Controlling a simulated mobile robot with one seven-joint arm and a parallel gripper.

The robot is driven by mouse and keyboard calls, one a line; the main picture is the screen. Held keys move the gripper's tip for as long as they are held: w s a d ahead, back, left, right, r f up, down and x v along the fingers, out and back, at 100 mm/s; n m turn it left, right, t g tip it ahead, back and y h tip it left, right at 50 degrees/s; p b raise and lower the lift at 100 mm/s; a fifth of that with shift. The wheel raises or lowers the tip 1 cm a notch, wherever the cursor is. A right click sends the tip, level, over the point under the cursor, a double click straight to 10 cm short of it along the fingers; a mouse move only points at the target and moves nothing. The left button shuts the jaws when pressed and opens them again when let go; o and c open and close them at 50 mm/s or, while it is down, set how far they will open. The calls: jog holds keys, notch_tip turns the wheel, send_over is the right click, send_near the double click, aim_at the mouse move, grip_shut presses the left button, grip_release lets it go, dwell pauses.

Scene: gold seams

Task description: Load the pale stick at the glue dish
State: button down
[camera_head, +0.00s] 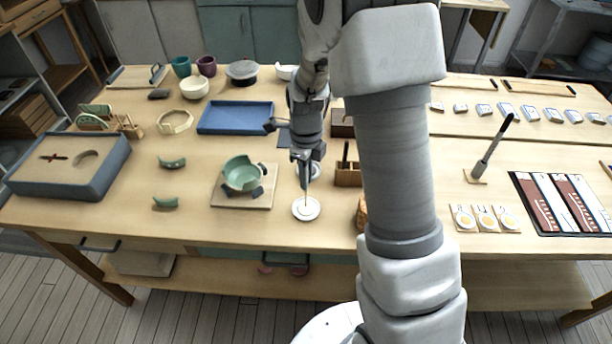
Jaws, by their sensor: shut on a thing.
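My gripper (304,168) points down over the front middle of the table, shut on a thin pale stick (307,194). The stick hangs roughly upright below the fingers. Its lower end is over or in a small white round dish (305,209). I cannot tell whether the tip touches the dish's contents. A second small white dish (315,170) shows partly behind my gripper.
A green broken bowl (243,173) stands on a wooden board (222,200) left of the dish. Two green shards (171,162) lie farther left. A blue tray (235,117) is behind. A wooden holder (347,177) stands close right, beside my arm.

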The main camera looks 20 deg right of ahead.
jog(key=shift+f, duration=0.55)
dwell(1.1)
notch_tip(320, 180, up, 7)
jog(key=p, duration=0.5)
jog(key=shift+r, duration=0.1)
dwell(0.3)
dwell(0.7)
jog(key=n, duration=0.6)
jog(key=shift+s+f+n, duration=0.25)
jog(key=shift+f+n, duration=0.05)
jog(key=shift+n, duration=0.1)
jog(key=n, duration=1.2)
jog(key=s+f+n, duration=0.1)
jog(key=n, duration=0.6)
